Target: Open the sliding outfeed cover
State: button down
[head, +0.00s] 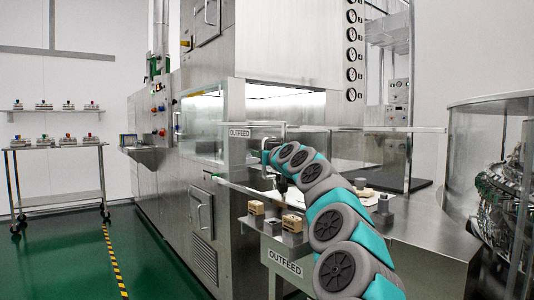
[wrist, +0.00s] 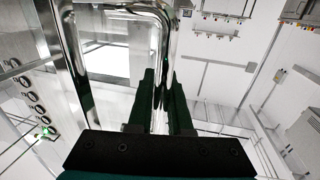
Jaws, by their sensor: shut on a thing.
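The outfeed cover sits at the front of the steel washer, beside an OUTFEED label (head: 240,132); its clear panel is hard to make out against the bright interior. A chrome bar handle (head: 284,129) stands out from it, under the lit opening. My gripper (head: 270,151) reaches the handle from the right and is partly hidden by my arm. In the wrist view, the dark fingers of my gripper (wrist: 164,88) are shut on one leg of the U-shaped handle (wrist: 118,10). The bar runs between the two fingers.
A long horizontal rail (head: 400,130) runs right from the opening. Below is a steel outfeed table (head: 430,235) with several small blocks and a second OUTFEED sign (head: 285,262). A round glass-walled container (head: 490,105) stands at right. The green floor (head: 60,265) at left is open.

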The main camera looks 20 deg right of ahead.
jog(key=shift+w+a+p, duration=0.2)
jog(key=shift+w+a, duration=0.1)
jog(key=shift+w, duration=0.45)
jog(key=shift+w+a+p, duration=0.2)
jog(key=shift+w+a, duration=0.05)
jog(key=shift+w, duration=0.45)
jog(key=c, duration=1.1)
grip_release()
jog(key=shift+s+d+b, duration=0.2)
jog(key=shift+s+b, duration=0.1)
jog(key=shift+s, duration=1)
jog(key=shift+s+d+b, duration=0.2)
jog(key=shift+s+b, duration=0.05)
jog(key=shift+s, duration=1)
jog(key=shift+s+d+b, duration=0.2)
jog(key=shift+s+b, duration=0.1)
jog(key=shift+s, duration=1)
